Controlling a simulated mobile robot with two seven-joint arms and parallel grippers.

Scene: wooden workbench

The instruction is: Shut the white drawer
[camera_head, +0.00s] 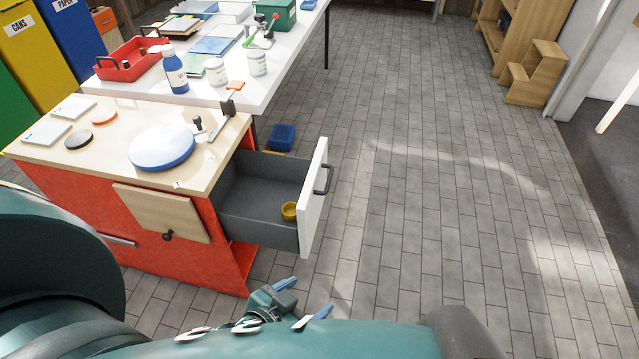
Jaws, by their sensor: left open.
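The white drawer (313,204) stands pulled out to the right from the red cabinet (100,190). Its white front carries a dark bar handle (324,180), and its inside is grey. A small yellow cup (289,211) sits in the drawer near the front panel. My left gripper (304,301) is below the drawer in the picture, apart from it, with its blue-tipped fingers spread and nothing between them. Much of the lower picture is covered by my own arm. My right gripper is not in view.
The cabinet's wooden top holds a round white-and-blue disc (162,147) and smaller items. A wooden door with a dark knob (155,211) is on the cabinet's front. A white table (240,93) with several items stands behind. A blue bin (281,137) is on the floor.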

